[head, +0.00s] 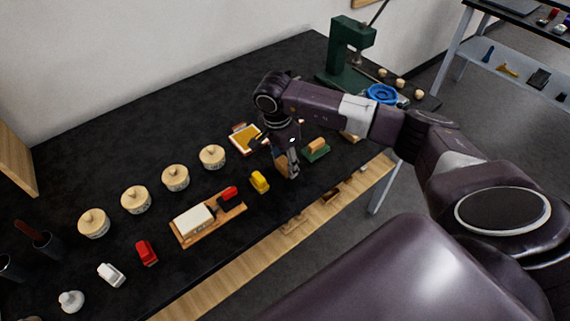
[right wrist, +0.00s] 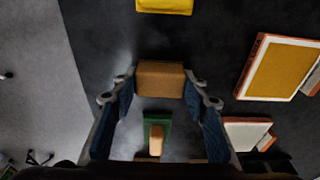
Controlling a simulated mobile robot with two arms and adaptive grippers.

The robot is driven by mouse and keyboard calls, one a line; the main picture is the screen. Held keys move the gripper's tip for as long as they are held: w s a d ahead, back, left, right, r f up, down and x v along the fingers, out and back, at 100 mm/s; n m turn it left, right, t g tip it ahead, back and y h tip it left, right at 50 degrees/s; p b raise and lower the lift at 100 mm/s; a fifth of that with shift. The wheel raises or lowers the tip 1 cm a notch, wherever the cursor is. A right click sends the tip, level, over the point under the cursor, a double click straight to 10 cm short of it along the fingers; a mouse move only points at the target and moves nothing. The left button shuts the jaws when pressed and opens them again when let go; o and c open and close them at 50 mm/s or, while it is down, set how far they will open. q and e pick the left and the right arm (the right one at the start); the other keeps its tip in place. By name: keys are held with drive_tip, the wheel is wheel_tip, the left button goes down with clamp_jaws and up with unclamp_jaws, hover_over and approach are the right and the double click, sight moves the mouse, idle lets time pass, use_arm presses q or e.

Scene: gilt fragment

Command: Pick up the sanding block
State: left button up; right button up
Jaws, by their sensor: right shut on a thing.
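A tan-brown block, which looks like the sanding block (right wrist: 160,80), sits between the two fingertips of my right gripper (right wrist: 161,88) in the right wrist view. The fingers press on its two sides. In the head view my right gripper (head: 287,165) points down over the dark table, and part of the brown block (head: 281,162) shows beside a finger. I cannot tell whether the block touches the table. My left gripper is not in view.
A green piece with a tan top (head: 316,147) lies right of the gripper, a yellow item (head: 260,182) to its left, a framed yellow panel (head: 244,139) behind. Several lidded pots and a wooden board (head: 183,241) stand farther left. A green press (head: 345,55) stands at the back.

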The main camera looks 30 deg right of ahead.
wheel_tip(320, 180, up, 15)
drive_tip(key=b, duration=0.4)
wheel_tip(320, 180, up, 5)
drive_tip(key=p, duration=0.1)
hover_over(285, 162)
drive_tip(key=shift+f, duration=0.1)
